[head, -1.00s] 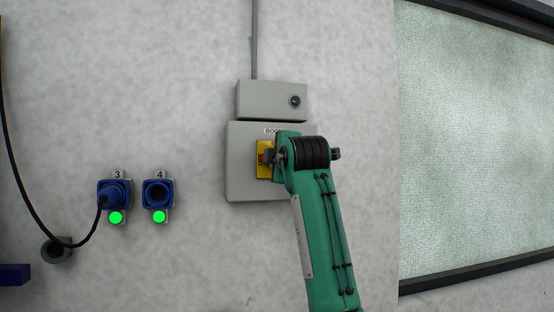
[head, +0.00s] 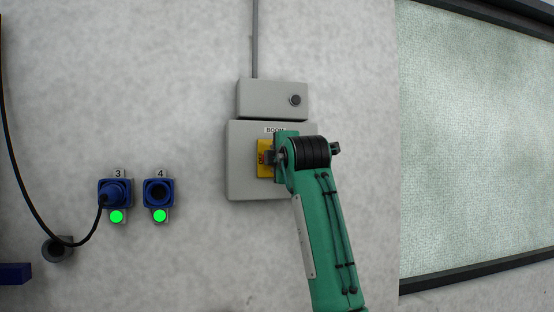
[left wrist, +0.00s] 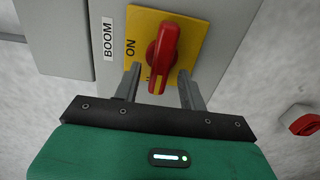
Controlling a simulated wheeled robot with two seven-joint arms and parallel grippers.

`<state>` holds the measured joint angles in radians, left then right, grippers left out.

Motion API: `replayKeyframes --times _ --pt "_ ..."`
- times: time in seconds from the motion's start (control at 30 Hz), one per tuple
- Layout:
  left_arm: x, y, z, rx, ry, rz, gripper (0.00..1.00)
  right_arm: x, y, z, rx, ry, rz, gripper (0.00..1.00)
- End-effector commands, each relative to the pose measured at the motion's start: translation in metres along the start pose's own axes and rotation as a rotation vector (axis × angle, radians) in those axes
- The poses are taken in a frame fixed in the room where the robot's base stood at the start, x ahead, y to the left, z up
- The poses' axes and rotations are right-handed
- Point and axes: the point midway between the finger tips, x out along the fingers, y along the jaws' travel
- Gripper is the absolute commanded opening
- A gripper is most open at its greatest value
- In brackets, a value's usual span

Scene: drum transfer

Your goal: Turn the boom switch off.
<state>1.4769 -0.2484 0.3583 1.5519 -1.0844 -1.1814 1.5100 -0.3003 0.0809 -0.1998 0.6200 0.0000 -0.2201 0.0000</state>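The boom switch has a yellow plate (head: 263,147) on a grey box labelled BOOM. In the left wrist view its red handle (left wrist: 163,50) shows whole, its pale-marked end towards me, across from the ON word's side. My left gripper (left wrist: 160,88) is open, one finger on each side of that end, with gaps visible. In the head view my left gripper (head: 270,157) is at the plate, where OFF reads at the left edge; the wrist hides most of the handle. My right gripper is in neither view.
A smaller grey box (head: 268,100) with a round black button sits above the switch box (head: 240,180). Blue sockets 3 (head: 114,194) and 4 (head: 158,194) have green lights; a cable is plugged into 3. A framed panel (head: 475,150) is at right.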

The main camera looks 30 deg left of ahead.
Motion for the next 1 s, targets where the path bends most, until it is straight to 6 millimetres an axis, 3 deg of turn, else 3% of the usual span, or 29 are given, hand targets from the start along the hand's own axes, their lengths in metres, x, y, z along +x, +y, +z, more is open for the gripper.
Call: replayKeyframes --times 0.23,0.37,0.8,1.0 --pt "-0.001 -0.001 0.0 0.001 0.0 0.0 0.42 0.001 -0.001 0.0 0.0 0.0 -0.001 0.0" --pt "-0.013 -0.003 0.001 0.0 -0.001 0.001 0.42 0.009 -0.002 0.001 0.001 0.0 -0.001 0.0" --pt "-0.107 -0.004 0.0 -0.001 -0.002 0.002 0.42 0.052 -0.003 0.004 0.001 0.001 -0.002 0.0" --pt "-0.132 -0.002 0.0 0.001 0.0 0.001 0.42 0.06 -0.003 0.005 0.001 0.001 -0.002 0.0"
